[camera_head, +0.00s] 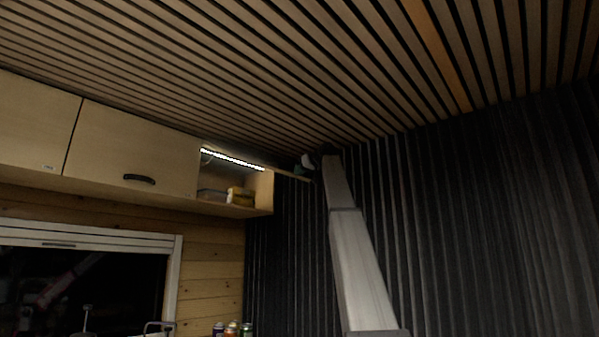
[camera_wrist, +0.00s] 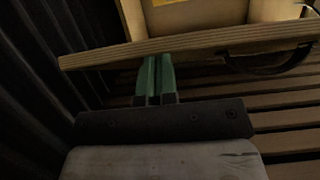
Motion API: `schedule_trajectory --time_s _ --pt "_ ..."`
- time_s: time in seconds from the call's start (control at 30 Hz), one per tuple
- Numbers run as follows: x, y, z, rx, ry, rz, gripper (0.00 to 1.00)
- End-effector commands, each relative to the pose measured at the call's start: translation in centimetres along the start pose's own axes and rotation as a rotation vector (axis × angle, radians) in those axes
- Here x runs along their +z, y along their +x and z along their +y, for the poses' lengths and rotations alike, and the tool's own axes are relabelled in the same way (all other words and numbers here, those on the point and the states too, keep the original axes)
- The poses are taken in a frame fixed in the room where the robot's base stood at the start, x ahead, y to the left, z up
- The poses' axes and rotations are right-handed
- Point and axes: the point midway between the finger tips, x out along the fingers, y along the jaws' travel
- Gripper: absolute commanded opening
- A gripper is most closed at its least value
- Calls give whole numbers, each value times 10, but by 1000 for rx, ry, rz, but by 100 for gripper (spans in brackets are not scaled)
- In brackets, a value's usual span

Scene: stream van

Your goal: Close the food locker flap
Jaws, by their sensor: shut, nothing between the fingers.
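The food locker (camera_head: 263,190) is the open right-hand compartment of the overhead cabinets in the head view. Its flap (camera_head: 289,175) is raised and seen nearly edge-on, sticking out under the ceiling. In the wrist view the flap (camera_wrist: 200,45) is a pale wooden board across the picture, with a dark curved handle (camera_wrist: 268,65) at the right. My gripper (camera_wrist: 155,60) has green fingers, shut and empty, with their tips at the board's edge; I cannot tell whether they touch. In the head view my gripper (camera_head: 304,166) is small and dark near the flap's outer end.
A lit strip (camera_head: 233,159) and a yellowish box (camera_head: 239,196) are inside the locker. A shut cabinet door (camera_head: 130,150) is to its left. The slatted ceiling (camera_head: 250,80) is close above the flap, and a dark ribbed wall (camera_head: 450,210) is at the right.

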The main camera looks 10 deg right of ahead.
Motion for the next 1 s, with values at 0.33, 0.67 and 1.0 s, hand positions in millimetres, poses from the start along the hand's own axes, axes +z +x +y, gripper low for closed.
schedule_trajectory --time_s 0.33,0.67,1.0 --pt "33 25 -2 -2 2 127 0" --pt "80 93 -2 -2 5 416 0" --pt "98 145 0 -1 3 618 0"
